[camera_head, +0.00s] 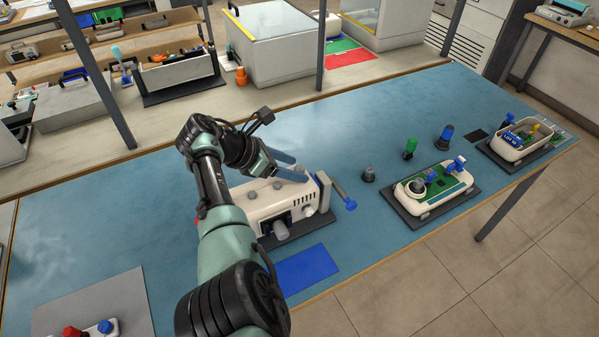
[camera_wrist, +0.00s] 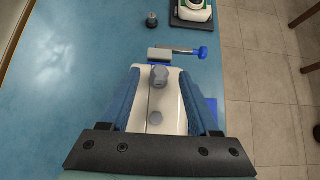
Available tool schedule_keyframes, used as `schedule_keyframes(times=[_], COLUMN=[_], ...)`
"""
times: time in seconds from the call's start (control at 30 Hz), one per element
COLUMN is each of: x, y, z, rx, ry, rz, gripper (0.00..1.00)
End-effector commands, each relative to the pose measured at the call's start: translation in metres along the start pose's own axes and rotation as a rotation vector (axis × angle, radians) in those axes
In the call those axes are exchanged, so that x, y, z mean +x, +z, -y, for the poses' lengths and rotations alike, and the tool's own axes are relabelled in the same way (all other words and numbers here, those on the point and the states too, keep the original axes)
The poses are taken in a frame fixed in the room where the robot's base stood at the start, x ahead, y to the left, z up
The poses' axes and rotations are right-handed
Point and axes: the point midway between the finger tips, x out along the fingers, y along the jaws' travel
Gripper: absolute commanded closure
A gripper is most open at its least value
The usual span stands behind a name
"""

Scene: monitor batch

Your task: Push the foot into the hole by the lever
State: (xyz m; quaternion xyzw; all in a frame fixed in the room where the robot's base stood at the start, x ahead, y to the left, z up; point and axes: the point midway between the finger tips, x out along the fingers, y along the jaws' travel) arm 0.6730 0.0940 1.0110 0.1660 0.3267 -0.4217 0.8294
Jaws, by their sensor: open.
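The cream casing (camera_head: 262,203) lies on a dark mat, with several grey round feet on its upper face. A grey foot (camera_wrist: 160,77) stands at the lever end, taller than the flat foot (camera_wrist: 156,118) nearer my wrist. The hole under it is hidden; I cannot tell how deep it sits. The lever (camera_wrist: 175,52) has a blue knob (camera_head: 350,204) and sticks out at the casing's right end. My gripper (camera_wrist: 160,72) is open above the casing, its blue fingers on either side of the lever-end foot. Contact with it cannot be told. The gripper also shows in the head view (camera_head: 300,171).
A dark grey peg (camera_head: 368,175), a green one (camera_head: 410,148) and a blue one (camera_head: 446,134) stand to the right. Beyond are a second unit (camera_head: 432,190) and a cream bin (camera_head: 513,145). A blue pad (camera_head: 305,270) lies in front. The table behind the casing is clear.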

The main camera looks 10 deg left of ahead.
Motion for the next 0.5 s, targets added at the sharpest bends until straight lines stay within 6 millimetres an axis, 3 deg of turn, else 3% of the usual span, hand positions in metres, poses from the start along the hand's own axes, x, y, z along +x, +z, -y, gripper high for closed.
schedule_keyframes(times=[0.27, 0.5], x=[-0.019, -0.07], y=[0.001, 0.0], z=[-0.001, -0.001], rx=[0.0, 0.0], ry=[0.003, 0.005], rz=[0.0, 0.001], gripper=[0.38, 0.38])
